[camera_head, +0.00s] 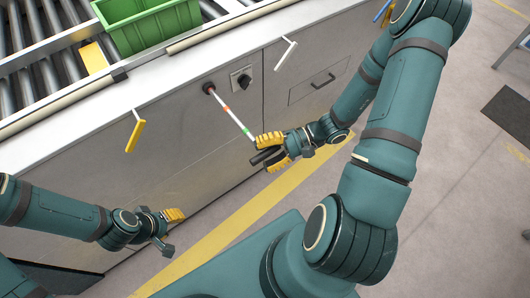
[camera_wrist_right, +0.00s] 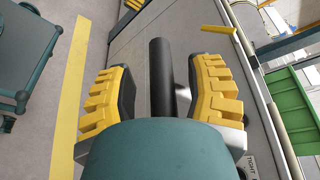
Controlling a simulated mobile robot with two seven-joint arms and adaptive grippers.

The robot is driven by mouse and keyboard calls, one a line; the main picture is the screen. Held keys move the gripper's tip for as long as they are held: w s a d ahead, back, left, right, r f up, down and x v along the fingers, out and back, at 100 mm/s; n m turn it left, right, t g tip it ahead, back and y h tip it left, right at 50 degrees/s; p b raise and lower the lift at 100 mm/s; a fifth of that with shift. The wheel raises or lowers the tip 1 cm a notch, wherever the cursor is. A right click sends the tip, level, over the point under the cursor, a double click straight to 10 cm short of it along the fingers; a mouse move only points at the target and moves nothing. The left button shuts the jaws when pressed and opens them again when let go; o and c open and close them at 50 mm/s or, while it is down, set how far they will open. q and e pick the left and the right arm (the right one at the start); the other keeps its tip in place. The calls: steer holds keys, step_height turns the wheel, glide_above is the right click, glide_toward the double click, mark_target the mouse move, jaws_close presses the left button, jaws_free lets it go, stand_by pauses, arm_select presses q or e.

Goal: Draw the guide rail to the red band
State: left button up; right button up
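The guide rail (camera_head: 235,120) is a thin white rod sticking out of a dark round socket (camera_head: 209,88) in the cabinet front. It carries a red-orange band (camera_head: 226,109) nearer the socket and a green band (camera_head: 246,131) nearer its outer end. A black handle (camera_head: 264,156) is at the outer end; it also shows in the right wrist view (camera_wrist_right: 161,75). My right gripper (camera_head: 272,151) is open, its yellow fingers on both sides of the handle with visible gaps. My left gripper (camera_head: 168,230) is low at left, away from the rail; its opening is unclear.
A black knob (camera_head: 243,80) sits right of the socket. A yellow lever (camera_head: 134,132) and a white lever (camera_head: 286,53) hang on the cabinet front (camera_head: 180,140). A green crate (camera_head: 150,25) stands on the rollers above. A yellow floor stripe (camera_head: 240,225) runs along open floor.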

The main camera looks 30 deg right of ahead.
steer(key=shift+d, duration=0.1)
steer(key=v, duration=1.2)
steer(key=shift+r, duration=0.1)
steer(key=shift+s, duration=0.15)
